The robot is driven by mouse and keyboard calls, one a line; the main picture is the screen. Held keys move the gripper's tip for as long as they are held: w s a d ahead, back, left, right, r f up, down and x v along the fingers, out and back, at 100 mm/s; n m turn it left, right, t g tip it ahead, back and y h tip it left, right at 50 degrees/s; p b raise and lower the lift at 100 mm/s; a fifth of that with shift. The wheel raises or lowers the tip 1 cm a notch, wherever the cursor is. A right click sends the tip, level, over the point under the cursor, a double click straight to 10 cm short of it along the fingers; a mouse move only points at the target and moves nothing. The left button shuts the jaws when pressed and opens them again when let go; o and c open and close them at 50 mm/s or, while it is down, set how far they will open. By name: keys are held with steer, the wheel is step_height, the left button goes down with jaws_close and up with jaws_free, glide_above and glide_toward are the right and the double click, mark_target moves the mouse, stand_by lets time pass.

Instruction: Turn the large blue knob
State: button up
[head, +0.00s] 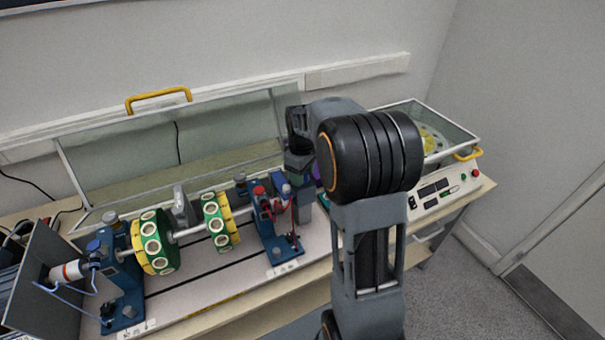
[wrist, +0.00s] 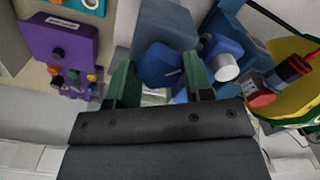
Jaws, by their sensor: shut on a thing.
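The large blue knob (wrist: 160,66) sits between the two green fingers of my gripper (wrist: 160,82) in the wrist view, and the gripper is shut on it. A white line marks the knob's face. Beside it, to the right, is a blue part with a white round end (wrist: 226,67). In the head view my gripper (head: 300,190) points down at the right blue bearing stand (head: 270,225). The held knob cannot be made out there, and my arm covers part of that area.
A shaft with green and yellow discs (head: 155,242) runs left of the gripper. Red connectors (wrist: 262,98) stand close on the right in the wrist view. A purple box (wrist: 60,48) with small knobs is at upper left. The clear cover (head: 90,165) stands raised behind the rig.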

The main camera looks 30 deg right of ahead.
steer(key=shift+n, duration=1.2)
steer(key=o, duration=0.9)
step_height(320, 180, up, 14)
steer(key=shift+f+b, duration=0.1)
steer(key=shift+b, duration=0.25)
stand_by(0.5)
